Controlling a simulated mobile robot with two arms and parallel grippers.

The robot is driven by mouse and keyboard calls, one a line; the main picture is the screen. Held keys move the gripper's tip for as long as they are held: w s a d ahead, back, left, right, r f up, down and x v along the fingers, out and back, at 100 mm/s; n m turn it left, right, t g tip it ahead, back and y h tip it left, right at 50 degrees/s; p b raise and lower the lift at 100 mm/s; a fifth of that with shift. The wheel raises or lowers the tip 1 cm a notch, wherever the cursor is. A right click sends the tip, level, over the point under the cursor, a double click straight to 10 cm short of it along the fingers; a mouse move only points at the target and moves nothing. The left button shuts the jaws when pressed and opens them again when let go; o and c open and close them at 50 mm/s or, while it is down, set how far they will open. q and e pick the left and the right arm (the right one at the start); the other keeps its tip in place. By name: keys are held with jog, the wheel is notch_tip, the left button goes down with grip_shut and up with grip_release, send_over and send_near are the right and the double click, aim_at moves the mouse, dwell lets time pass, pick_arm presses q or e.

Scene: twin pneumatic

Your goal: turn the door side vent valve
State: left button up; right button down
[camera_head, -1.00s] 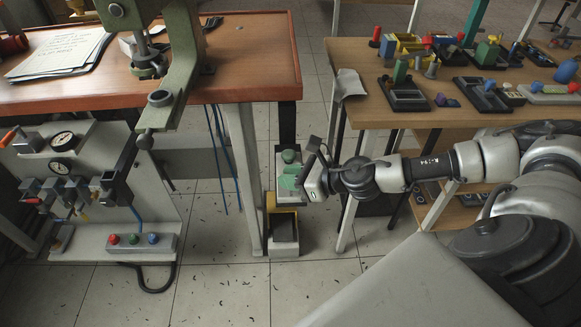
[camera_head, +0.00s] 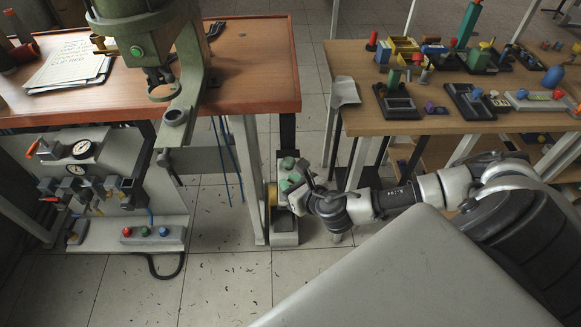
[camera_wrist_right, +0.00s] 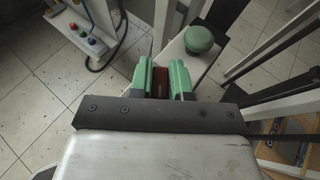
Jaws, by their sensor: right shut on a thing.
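My right gripper (camera_head: 293,186) is low between the two tables, at a grey box with a green round knob (camera_head: 287,163). In the right wrist view my green fingertips (camera_wrist_right: 161,83) are shut on a small dark red piece (camera_wrist_right: 160,84). They sit beside the grey box (camera_wrist_right: 185,62) and its green knob (camera_wrist_right: 199,39). The fingers cover much of the red piece, so I cannot tell whether it is a valve handle. A panel with gauges and small valves (camera_head: 75,185) stands at the left; an orange handle (camera_head: 36,148) shows there. My left gripper is not in view.
The orange-brown table (camera_head: 255,65) with a green press (camera_head: 180,60) is at the left. The wooden table (camera_head: 350,65) with several coloured parts is at the right. Table legs stand close on both sides of the grey box. A base with three coloured buttons (camera_head: 145,233) lies below the panel.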

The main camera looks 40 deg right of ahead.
jog(key=m+h+p, duration=0.1)
jog(key=h+p, duration=0.1)
jog(key=m+h+p, duration=0.2)
jog(key=shift+s+a+r+m, duration=0.1)
jog(key=shift+r+m, duration=0.05)
jog(key=shift+m, duration=0.15)
jog(key=shift+f+m+g+h+p, duration=0.2)
jog(key=shift+m+g+h+p, duration=0.8)
jog(key=shift+m+h+p, duration=0.8)
jog(key=shift+h+b, duration=0.3)
jog(key=c, duration=1.1)
grip_release()
jog(key=v, duration=1)
jog(key=shift+s+a+r, duration=0.15)
jog(key=shift+s, duration=0.1)
